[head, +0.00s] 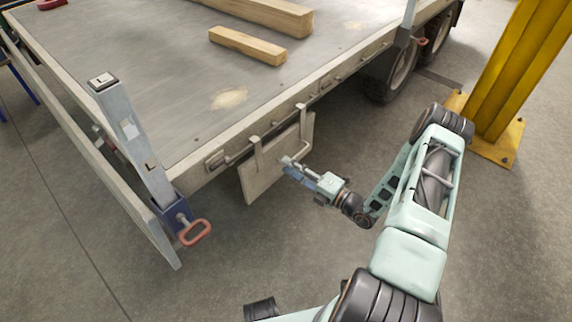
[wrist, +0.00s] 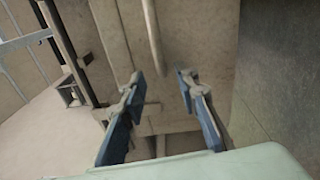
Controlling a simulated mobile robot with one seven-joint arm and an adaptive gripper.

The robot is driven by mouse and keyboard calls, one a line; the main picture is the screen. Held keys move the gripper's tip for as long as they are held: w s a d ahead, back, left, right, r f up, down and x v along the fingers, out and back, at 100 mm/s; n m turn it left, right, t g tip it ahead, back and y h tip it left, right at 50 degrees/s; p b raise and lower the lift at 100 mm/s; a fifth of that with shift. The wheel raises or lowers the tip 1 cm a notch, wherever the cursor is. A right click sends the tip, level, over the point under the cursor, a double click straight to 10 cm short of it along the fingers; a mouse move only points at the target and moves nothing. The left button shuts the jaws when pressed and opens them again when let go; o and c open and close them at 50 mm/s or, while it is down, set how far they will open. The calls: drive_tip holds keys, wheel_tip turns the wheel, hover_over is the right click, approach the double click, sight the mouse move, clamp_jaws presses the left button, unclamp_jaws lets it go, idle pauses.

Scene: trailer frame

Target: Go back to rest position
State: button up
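My gripper (head: 287,168) is at the side of the trailer in the head view, in front of a beige panel (head: 258,178) that hangs below the bed's edge on two brackets. In the wrist view my gripper (wrist: 160,78) is open, its two blue fingers apart with nothing held. A thin bent handle (wrist: 153,35) on the panel comes down toward the gap between the fingertips. I cannot tell whether a fingertip touches the handle or the panel. My arm reaches in from the lower right.
The trailer bed (head: 150,70) carries two wooden beams (head: 248,46). A corner post (head: 130,140) with a red-handled latch (head: 196,232) stands at left. Wheels (head: 402,72) and a yellow column (head: 510,75) are at upper right. The floor (head: 250,270) in front is clear.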

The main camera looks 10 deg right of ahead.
drive_tip(key=v, duration=1)
drive_tip(key=shift+r, duration=0.1)
